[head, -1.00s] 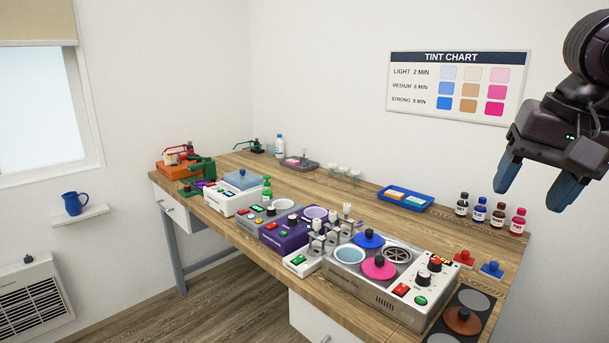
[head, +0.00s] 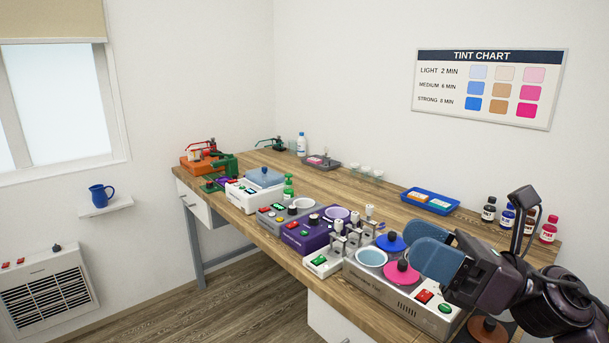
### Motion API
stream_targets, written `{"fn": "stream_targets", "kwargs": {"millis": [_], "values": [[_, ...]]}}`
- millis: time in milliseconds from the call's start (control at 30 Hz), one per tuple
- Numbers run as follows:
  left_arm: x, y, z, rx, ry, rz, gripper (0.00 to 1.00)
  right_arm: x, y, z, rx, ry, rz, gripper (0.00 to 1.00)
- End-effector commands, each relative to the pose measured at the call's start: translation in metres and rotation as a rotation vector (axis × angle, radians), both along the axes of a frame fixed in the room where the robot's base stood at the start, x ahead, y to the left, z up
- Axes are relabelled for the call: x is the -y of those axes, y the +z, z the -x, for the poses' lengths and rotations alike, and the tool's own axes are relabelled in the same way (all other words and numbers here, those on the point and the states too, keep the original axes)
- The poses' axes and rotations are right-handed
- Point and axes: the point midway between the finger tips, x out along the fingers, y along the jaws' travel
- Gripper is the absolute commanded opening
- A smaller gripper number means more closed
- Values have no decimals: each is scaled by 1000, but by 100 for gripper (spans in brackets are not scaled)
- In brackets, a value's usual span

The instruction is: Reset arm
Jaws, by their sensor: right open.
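My right gripper (head: 437,254) is at the right of the head view, over the right end of the workbench. Its two blue-grey fingers point left, apart and with nothing between them. It is in front of the steel tint bath (head: 378,285) and hides part of that unit's right side. The bath's blue lid (head: 391,242) and pink lid (head: 402,272) show just left of the fingers; I cannot tell how much height lies between. My right arm (head: 560,305) comes in from the lower right corner. My left gripper is not in view.
The wooden workbench (head: 345,187) carries a purple unit (head: 306,236), a white unit with a blue-grey lid (head: 252,195), a blue tray (head: 430,202) and several small bottles (head: 489,209) behind my gripper. A tint chart (head: 490,85) hangs on the wall. The floor at lower left is clear.

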Motion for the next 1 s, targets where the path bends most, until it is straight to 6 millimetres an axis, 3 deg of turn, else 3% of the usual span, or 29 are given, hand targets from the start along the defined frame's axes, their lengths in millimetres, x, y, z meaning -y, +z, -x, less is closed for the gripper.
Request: {"fn": "stream_targets", "kwargs": {"millis": [267, 400, 533, 667, 800, 900, 1000], "values": [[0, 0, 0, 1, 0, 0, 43, 52, -47, -29, -576, -249, -553, 59], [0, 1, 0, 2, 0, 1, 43, 84, -93, -33, -862, -388, -831, 59], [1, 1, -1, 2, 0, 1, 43, 113, -145, -25, -1113, -530, -1091, 59], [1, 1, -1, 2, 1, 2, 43, 136, -203, -2, -1351, -688, -1352, 59], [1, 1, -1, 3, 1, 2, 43, 152, -266, 40, -1583, -881, -1636, 59], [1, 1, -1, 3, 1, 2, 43, 155, -304, 77, -1721, -1024, -1824, 59], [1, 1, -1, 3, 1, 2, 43, 155, -330, 108, -1813, -1146, -1965, 59]]}}
